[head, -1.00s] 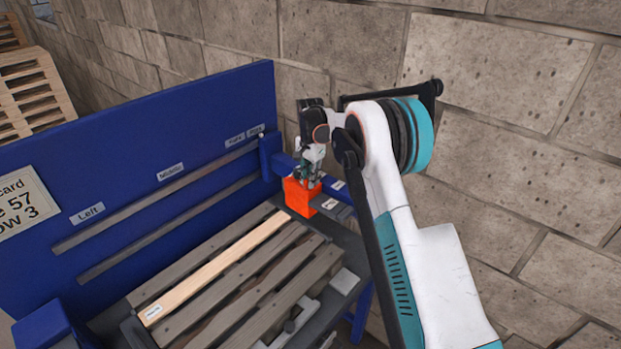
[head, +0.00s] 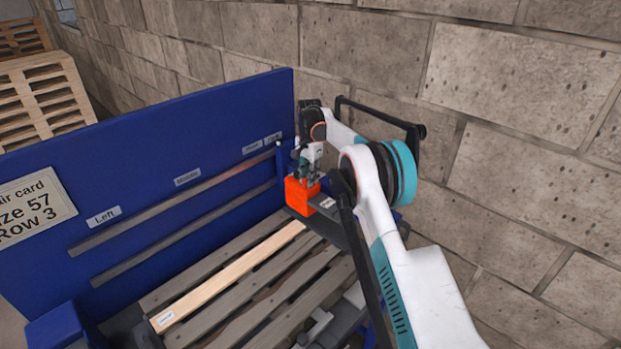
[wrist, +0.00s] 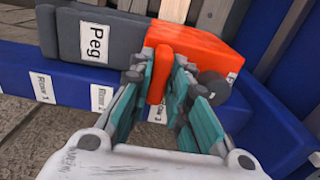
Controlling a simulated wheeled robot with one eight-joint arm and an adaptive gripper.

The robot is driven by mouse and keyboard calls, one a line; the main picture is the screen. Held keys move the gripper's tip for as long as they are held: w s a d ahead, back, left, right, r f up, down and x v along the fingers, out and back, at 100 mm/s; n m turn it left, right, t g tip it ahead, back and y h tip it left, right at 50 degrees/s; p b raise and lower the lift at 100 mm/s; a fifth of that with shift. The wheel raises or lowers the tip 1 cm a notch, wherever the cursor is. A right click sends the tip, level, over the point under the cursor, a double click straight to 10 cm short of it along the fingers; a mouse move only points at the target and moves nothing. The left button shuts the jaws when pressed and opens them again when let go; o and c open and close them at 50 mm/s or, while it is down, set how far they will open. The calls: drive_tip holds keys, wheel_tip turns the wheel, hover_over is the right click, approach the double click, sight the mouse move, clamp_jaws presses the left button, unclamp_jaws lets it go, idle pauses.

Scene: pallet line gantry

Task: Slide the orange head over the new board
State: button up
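The orange head (head: 302,196) is a block at the far right end of the blue bench, beyond the far end of the slats. My gripper (head: 311,172) is above the head. In the wrist view, its teal-padded fingers (wrist: 160,80) lie on both sides of the upright orange tab of the head (wrist: 200,42) and look shut on it. The new board (head: 238,278) is the pale plank among the darker slats, with a white tag at its near end. The head is not above the board's visible part.
The blue back panel (head: 160,140) carries slots and labels, including "Left" and "Middle", and a card (head: 35,207). Darker slats (head: 285,290) flank the pale board. A block wall (head: 500,130) stands close behind my arm. Pallets (head: 45,95) are stacked at far left.

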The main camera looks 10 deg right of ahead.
drive_tip(key=o, duration=0.3)
drive_tip(key=shift+w+a, duration=0.2)
drive_tip(key=shift+s+d+r, duration=0.1)
wheel_tip(320, 180, up, 12)
drive_tip(key=shift+f, duration=0.1)
idle(0.4)
